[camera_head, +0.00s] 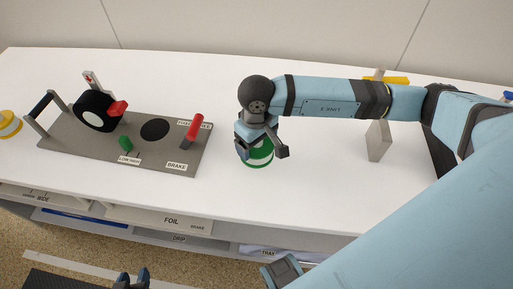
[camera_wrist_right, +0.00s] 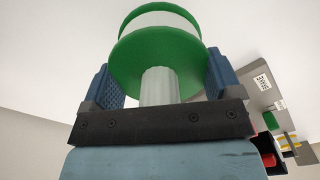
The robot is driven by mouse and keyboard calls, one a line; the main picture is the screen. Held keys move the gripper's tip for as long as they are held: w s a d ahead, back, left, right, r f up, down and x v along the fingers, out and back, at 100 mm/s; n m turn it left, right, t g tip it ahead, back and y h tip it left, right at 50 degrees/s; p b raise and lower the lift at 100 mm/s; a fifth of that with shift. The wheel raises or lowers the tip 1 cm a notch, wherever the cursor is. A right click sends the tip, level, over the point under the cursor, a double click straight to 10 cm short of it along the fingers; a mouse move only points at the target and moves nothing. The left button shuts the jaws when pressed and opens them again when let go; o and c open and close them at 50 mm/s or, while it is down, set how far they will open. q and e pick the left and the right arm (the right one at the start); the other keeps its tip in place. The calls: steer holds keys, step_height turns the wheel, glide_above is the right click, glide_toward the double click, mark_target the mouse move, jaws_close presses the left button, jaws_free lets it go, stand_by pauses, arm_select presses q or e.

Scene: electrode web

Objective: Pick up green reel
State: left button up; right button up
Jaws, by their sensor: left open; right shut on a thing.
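The green reel (camera_head: 260,159) has green flanges with a white band between them. In the head view it is at the middle of the white table, partly hidden under my right gripper (camera_head: 256,141). In the right wrist view, the reel (camera_wrist_right: 158,58) sits between the two blue fingers of my right gripper (camera_wrist_right: 162,80), which is shut on it. A pale round hub shows between the fingers. I cannot tell whether the reel touches the table. My left gripper (camera_head: 133,278) is open and empty at the bottom edge of the head view, in front of the table.
A grey machine plate (camera_head: 75,150) with a black roller (camera_head: 95,111), red brake lever (camera_head: 192,131) and green knob (camera_head: 125,144) stands left of the reel. A yellow-and-white reel (camera_head: 8,125) is at the far left. A grey upright stand (camera_head: 379,141) is at right. Labelled shelves (camera_head: 172,220) are below.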

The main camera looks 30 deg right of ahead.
step_height(320, 180, up, 16)
steer(key=f, duration=0.1)
steer(key=w+d+f+m, duration=0.1)
steer(key=w+f, duration=0.2)
steer(key=w, duration=0.4)
steer(key=w+d+f+m, duration=0.1)
steer(key=w+f+m, duration=0.15)
steer(key=w, duration=0.35)
arm_select(q)
step_height(320, 180, up, 15)
steer(key=s+a+p, duration=0.1)
steer(key=p, duration=1.7)
steer(key=shift+a+f+p, duration=0.15)
steer(key=shift+f+p, duration=0.05)
steer(key=shift+p, duration=0.1)
arm_select(e)
steer(key=s+r, duration=1)
steer(key=r, duration=0.4)
steer(key=shift+s+n, duration=0.2)
steer(key=shift+n, duration=0.25)
steer(key=shift+f, duration=0.1)
